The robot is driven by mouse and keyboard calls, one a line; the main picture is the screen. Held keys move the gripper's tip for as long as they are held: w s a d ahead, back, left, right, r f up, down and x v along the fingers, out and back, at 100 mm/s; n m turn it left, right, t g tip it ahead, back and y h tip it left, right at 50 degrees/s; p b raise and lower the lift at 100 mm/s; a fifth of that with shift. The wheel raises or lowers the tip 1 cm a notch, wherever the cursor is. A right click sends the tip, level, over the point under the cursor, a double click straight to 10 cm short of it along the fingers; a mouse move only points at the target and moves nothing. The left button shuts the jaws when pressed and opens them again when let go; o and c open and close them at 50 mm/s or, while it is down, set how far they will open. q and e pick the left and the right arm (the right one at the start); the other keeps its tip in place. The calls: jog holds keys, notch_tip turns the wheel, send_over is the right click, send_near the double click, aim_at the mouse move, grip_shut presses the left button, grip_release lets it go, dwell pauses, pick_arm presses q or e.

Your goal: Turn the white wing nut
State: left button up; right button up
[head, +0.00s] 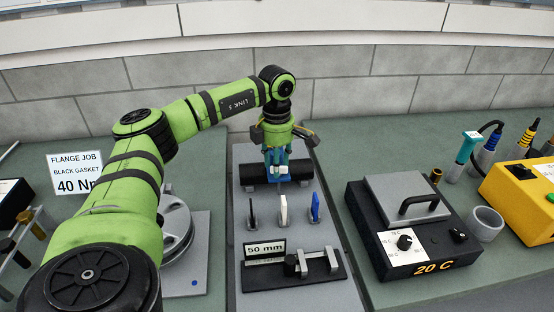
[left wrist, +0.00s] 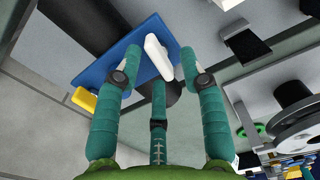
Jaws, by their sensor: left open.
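The white wing nut (left wrist: 158,56) shows in the left wrist view as a slim white bar on a blue plate (left wrist: 118,62). My left gripper (left wrist: 165,82) has three teal fingers, spread open, with their tips around and close to the nut. I cannot tell whether any finger touches it. In the head view my left gripper (head: 279,168) points down at the blue plate (head: 285,180) at the black cylinder (head: 256,174); the nut cannot be made out there behind the fingers. My right gripper is not in view.
Upright black (head: 252,213), white (head: 284,209) and blue (head: 315,208) pieces stand in front, near a 50 mm sign (head: 265,248). A yellow piece (left wrist: 84,99) sits beside the blue plate. A black 20 C box (head: 390,245) stands right, a grey disc (head: 176,228) left.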

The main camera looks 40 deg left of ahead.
pick_arm(q)
jog(key=shift+w+f, duration=0.1)
jog(key=c, duration=0.7)
grip_shut()
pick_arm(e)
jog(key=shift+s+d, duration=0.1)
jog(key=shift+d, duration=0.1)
